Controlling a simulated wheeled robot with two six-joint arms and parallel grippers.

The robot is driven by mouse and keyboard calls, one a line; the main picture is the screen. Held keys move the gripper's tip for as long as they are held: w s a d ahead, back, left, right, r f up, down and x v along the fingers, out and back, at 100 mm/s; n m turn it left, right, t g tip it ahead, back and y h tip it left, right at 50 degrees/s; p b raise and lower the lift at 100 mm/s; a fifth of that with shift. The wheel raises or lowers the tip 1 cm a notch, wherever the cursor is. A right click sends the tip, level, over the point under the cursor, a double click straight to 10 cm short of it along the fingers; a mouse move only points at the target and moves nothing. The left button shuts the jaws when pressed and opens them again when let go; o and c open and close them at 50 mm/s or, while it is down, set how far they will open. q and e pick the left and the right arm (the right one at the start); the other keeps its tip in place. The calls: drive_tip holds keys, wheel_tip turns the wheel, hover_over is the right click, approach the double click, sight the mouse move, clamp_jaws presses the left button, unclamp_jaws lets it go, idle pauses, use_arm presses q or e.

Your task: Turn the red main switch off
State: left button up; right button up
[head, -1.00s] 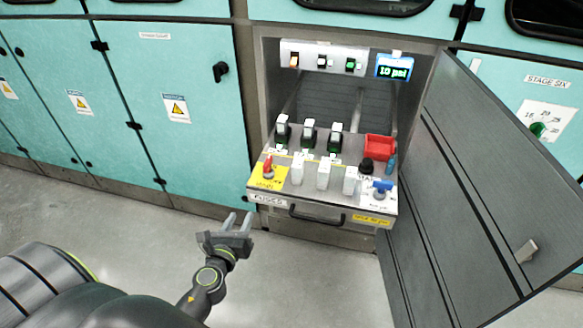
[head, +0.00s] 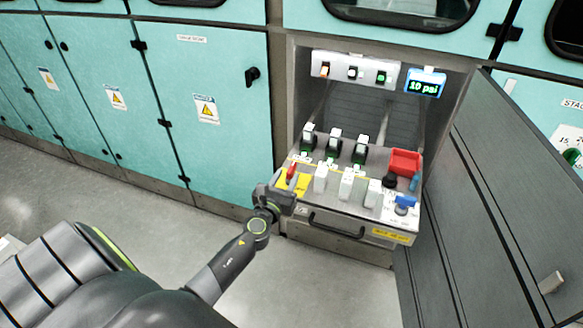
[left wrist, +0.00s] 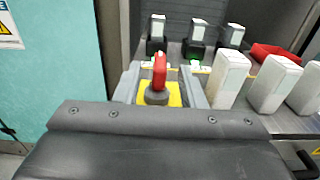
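The red main switch (head: 292,172) is a red handle on a dark round base over a yellow plate (head: 304,181), at the left front of the pulled-out drawer panel. In the left wrist view the red handle (left wrist: 160,70) stands upright in the picture. My left gripper (head: 284,187) is at the drawer's left front corner, close to the switch. Its two fingers are apart, one on each side of the handle in the left wrist view. I cannot tell whether they touch it. In the head view the gripper partly hides the yellow plate. My right gripper is not in view.
White blocks (head: 346,184) stand just right of the switch, with black-and-white modules (head: 334,146) behind. A red bin (head: 405,162) and blue valve (head: 404,204) are at the drawer's right. An open grey door (head: 500,180) bounds the right side. Floor in front is clear.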

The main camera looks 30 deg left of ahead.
sight(288, 174)
use_arm(q)
drive_tip(key=shift+x, duration=2.45)
clamp_jaws()
